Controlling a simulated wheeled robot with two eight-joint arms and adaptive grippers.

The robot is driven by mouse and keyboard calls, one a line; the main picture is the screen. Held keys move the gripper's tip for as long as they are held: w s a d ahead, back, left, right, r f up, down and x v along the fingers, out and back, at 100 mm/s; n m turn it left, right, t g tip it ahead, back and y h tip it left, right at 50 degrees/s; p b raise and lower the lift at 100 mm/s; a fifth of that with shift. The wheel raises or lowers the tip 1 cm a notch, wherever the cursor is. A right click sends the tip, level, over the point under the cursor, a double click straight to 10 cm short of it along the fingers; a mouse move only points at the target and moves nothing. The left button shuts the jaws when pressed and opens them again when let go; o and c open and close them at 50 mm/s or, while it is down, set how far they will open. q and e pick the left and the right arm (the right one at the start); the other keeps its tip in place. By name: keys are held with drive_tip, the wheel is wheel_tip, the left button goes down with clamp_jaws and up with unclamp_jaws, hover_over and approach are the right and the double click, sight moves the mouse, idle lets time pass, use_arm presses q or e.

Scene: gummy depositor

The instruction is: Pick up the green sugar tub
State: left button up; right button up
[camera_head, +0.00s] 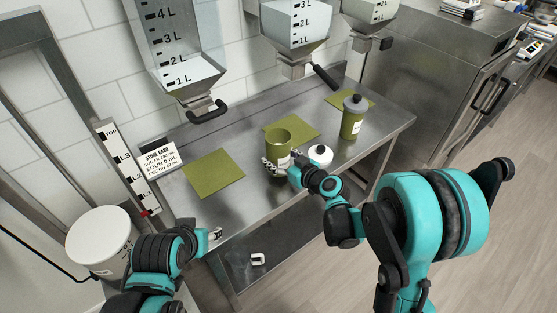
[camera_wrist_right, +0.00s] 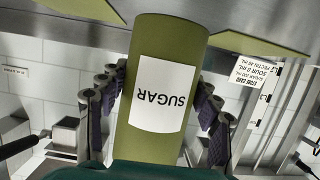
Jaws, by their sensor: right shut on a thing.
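The green sugar tub (camera_head: 278,141) is an open-topped olive-green cylinder near the front edge of the steel table, in front of the middle green mat. In the right wrist view the tub (camera_wrist_right: 168,45) fills the middle, with its white SUGAR label upside down in the picture. My right gripper (camera_head: 276,166) is shut around the tub, with dark finger pads on both sides of it (camera_wrist_right: 160,112). I cannot tell whether the tub touches the table. My left gripper (camera_head: 214,235) is low, in front of the table and away from the tub; its fingers are too small to read.
A white lid with a black knob (camera_head: 320,156) lies just right of the tub. A lidded green tub (camera_head: 352,118) stands further right. Green mats (camera_head: 213,173) lie on the table. Measuring hoppers (camera_head: 179,50) with black handles hang above. A white bucket (camera_head: 101,239) stands at left.

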drive_tip(key=w+d+r+p, duration=0.3)
drive_tip(key=w+d+r, duration=0.1)
drive_tip(key=d+r, duration=0.4)
drive_tip(key=shift+w+d+p, duration=0.3)
drive_tip(key=shift+d+p, duration=0.05)
drive_tip(key=shift+d, duration=1.05)
